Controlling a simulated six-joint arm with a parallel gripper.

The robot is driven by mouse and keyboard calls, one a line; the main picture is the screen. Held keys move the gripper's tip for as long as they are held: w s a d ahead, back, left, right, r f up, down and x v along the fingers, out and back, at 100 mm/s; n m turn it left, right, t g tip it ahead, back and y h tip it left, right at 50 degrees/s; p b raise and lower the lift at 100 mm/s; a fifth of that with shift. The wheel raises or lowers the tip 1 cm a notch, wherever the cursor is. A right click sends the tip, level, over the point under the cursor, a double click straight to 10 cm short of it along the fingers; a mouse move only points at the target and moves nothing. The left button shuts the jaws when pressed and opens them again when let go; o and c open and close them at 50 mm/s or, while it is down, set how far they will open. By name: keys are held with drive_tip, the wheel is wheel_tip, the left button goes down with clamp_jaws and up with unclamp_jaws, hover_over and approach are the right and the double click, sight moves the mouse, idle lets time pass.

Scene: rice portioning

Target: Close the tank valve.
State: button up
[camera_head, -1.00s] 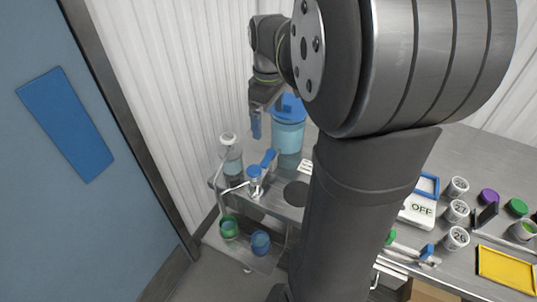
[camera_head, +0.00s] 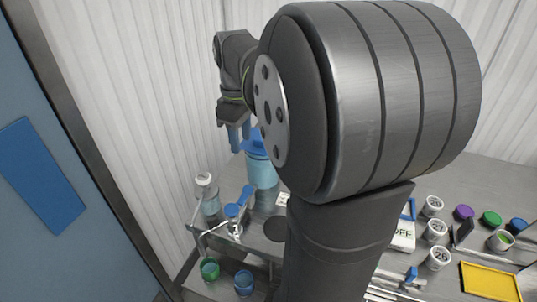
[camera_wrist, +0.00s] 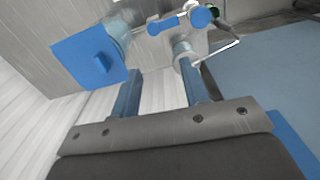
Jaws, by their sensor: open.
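The light-blue tank (camera_head: 262,172) with a blue lid stands at the back of the bench in the head view, partly behind my arm. The blue valve lever (camera_head: 245,195) sits on a metal fitting in front of it, pointing obliquely up and right. In the wrist view the lever (camera_wrist: 178,22) is a blue bar with round ends near the top, and the tank's square blue lid (camera_wrist: 88,62) is at upper left. My gripper (camera_head: 239,138) is open, empty and above the bench by the tank lid. In the wrist view its two fingers (camera_wrist: 160,88) are apart, short of the lever.
A clear bottle with a white cap (camera_head: 210,195) stands left of the lever, near a thin white pipe. A green cup (camera_head: 210,270) and a blue cup (camera_head: 243,282) sit lower down. Numbered cups, coloured lids and a yellow tray (camera_head: 490,283) are at right.

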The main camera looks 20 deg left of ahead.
sight(244, 196)
drive_tip(key=f+m, duration=0.5)
drive_tip(key=f, duration=0.1)
drive_tip(key=s+f+m, duration=0.1)
drive_tip(key=f+m, duration=1.1)
drive_tip(key=shift+s, duration=0.25)
clamp_jaws()
idle(0.3)
